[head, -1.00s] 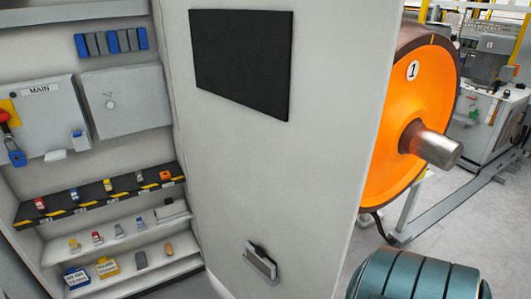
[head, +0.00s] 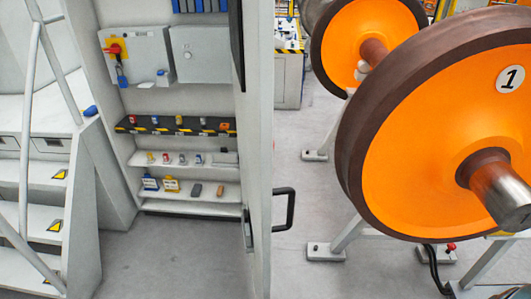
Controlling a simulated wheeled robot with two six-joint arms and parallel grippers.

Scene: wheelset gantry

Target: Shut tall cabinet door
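The tall grey cabinet (head: 205,98) stands open left of centre, with its shelves and panels showing. Its door (head: 259,150) stands out from the cabinet's right side, seen almost edge-on. A black bar handle (head: 291,210) sticks out from the door's right side, low down. The dark panel (head: 237,45) on the door's inner face shows as a thin strip. The top and bottom ends of the door run out of view. Neither of my grippers is in view.
Right of the door stands an orange wheelset (head: 430,130) with a projecting axle end (head: 498,192), on grey supports. Steps with a railing (head: 30,120) stand left of the cabinet. Grey floor (head: 165,258) is open before the cabinet and between door and wheelset.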

